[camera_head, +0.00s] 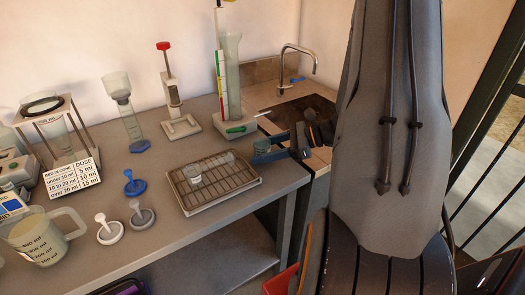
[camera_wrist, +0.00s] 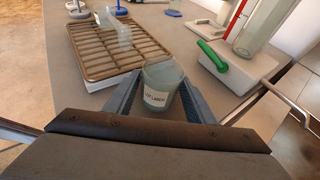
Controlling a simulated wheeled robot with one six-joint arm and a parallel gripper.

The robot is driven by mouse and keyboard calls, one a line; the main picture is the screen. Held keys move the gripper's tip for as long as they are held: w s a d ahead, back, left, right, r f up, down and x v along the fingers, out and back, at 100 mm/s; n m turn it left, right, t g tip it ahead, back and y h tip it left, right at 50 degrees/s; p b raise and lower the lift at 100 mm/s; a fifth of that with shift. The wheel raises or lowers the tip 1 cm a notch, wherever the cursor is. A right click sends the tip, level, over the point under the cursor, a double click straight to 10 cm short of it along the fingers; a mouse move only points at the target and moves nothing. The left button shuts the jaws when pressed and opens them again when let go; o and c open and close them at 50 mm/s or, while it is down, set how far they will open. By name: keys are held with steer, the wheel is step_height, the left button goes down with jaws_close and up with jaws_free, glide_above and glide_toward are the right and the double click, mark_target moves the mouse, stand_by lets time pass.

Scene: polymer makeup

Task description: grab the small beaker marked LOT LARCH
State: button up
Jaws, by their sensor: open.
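The small beaker (camera_wrist: 160,78) is clear, with a white label that appears to read LOT LARCH. In the wrist view it stands upright between the two blue fingers of my gripper (camera_wrist: 159,88). The fingers are open, one on each side of it; I cannot tell whether either touches it. In the head view my gripper (camera_head: 266,148) is at the right end of the grey bench, just right of the wire rack, and the beaker is hard to make out there.
The wire rack (camera_head: 216,192) holds clear glassware, close left of my gripper. A stand with a green clip (camera_head: 236,129) and tall cylinder is behind. A sink tap (camera_head: 297,47) stands at the back right. Blue and white stoppers, a jug and dose cards are farther left.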

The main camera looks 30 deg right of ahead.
steer(key=c, duration=0.9)
